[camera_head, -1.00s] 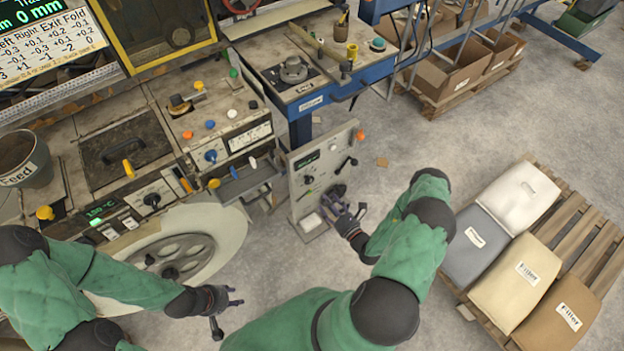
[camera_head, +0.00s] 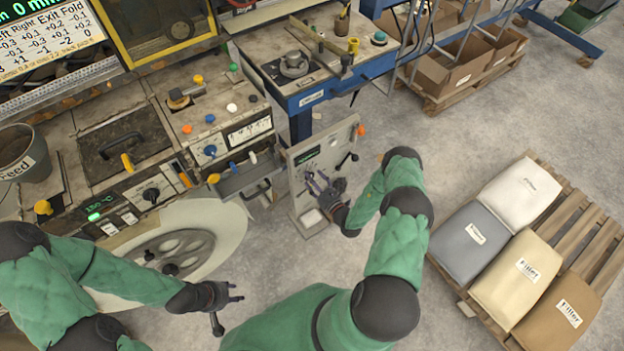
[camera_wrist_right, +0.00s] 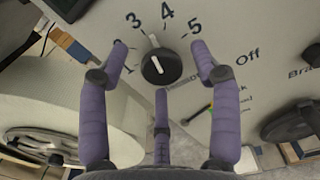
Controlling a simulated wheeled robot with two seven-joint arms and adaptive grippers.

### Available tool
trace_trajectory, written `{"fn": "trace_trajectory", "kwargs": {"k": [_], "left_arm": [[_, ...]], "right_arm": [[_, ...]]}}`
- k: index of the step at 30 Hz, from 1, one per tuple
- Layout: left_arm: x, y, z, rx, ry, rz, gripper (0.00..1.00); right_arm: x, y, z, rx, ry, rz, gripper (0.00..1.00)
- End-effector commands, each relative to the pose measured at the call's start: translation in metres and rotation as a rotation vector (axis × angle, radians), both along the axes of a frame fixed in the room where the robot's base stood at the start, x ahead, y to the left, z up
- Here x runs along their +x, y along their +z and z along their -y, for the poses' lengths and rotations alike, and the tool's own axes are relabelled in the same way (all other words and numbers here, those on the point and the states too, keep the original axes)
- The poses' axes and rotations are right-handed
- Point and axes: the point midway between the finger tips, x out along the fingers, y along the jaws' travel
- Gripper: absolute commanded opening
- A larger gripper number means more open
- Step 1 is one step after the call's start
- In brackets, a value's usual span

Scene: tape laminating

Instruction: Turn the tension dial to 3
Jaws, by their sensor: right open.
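The tension dial (camera_wrist_right: 156,66) is a black knob with a white line on a pale panel in the right wrist view. Numbers 1, 3, 4 and 5 show around it; a finger covers the place of 2. The white line points roughly up between 3 and 4; its exact setting is hard to tell. My right gripper (camera_wrist_right: 162,75) is open, its three purple fingers spread around the knob without visibly gripping it. In the head view my right gripper (camera_head: 319,184) is at the panel (camera_head: 310,210) and hides the dial. My left gripper (camera_head: 236,292) is open and empty, low over the floor.
A black lever (camera_head: 348,160) and orange knob (camera_head: 361,130) stick out near the panel's right edge. A filler-sack pallet (camera_head: 575,245) stands right; floor between is clear.

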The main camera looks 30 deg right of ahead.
Motion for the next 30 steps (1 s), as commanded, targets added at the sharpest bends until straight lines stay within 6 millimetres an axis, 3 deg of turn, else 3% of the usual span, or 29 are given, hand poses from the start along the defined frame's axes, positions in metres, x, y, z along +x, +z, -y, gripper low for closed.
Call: {"fn": "trace_trajectory", "kwargs": {"k": [12,13,18,19,25,30], "left_arm": [[0.0000,-0.0015,0.0000,0.000,0.000,0.000,0.40],[0.0000,-0.0015,0.0000,0.000,0.000,0.000,0.40],[0.0000,-0.0015,0.0000,0.000,0.000,0.000,0.40],[0.0000,-0.0015,0.0000,0.000,0.000,0.000,0.40],[0.0001,-0.0005,0.0000,0.000,0.000,0.000,0.40],[0.0001,0.0025,-0.0001,0.000,0.000,0.000,0.40]], "right_arm": [[0.0090,0.0001,-0.0011,0.002,0.000,-0.001,0.64],[0.0089,0.0001,-0.0011,0.002,0.000,-0.001,0.61],[0.0089,0.0001,-0.0009,0.002,0.000,0.000,0.13],[0.0090,0.0002,-0.0009,0.002,0.000,0.000,0.10],[0.0093,0.0014,-0.0004,-0.024,-0.001,0.004,0.09],[0.0097,0.0024,-0.0003,-0.141,-0.001,0.014,0.09]]}}
